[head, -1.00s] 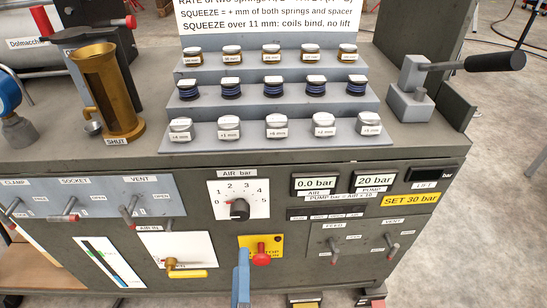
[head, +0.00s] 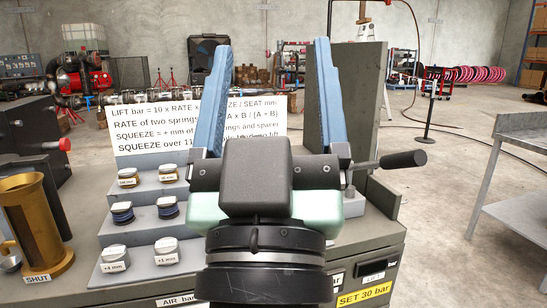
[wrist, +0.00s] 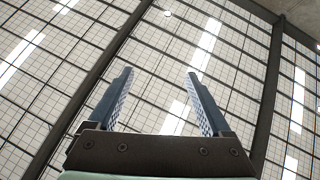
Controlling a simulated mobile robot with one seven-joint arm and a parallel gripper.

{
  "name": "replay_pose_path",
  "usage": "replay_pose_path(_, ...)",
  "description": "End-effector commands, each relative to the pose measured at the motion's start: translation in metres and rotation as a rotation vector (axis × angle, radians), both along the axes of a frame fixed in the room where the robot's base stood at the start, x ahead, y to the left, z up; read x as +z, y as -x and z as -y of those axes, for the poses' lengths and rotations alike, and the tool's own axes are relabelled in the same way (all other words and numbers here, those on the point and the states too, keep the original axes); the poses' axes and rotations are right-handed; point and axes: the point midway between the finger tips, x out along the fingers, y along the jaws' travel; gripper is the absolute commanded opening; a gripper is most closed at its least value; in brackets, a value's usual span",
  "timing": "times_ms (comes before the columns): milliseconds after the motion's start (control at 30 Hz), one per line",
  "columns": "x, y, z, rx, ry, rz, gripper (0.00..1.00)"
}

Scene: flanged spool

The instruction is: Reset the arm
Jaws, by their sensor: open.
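My gripper (head: 270,95) stands upright in the middle of the head view, its two blue fingers spread wide and pointing up. Nothing is between the fingers. In the wrist view my gripper (wrist: 160,100) is also open and empty, against a ceiling of dark beams and bright light strips.
A brass cylinder (head: 35,225) marked SHUT stands at the left of the bench. A black-handled lever (head: 402,159) sticks out at the right. A metal side table (head: 525,212) stands at the far right, with open floor (head: 445,245) between.

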Motion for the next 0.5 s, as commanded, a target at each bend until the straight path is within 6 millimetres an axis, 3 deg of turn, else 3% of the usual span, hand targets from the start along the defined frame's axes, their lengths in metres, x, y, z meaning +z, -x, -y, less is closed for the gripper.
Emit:
replay_pose_path(33, 0.023, 0.016, 0.002, 0.036, -0.032, 0.047, 0.83)
replay_pose_path(133, 0.057, 0.041, 0.002, 0.112, -0.081, 0.105, 0.83)
replay_pose_path(500, 0.148, 0.034, 0.001, 0.102, -0.074, 0.086, 0.83)
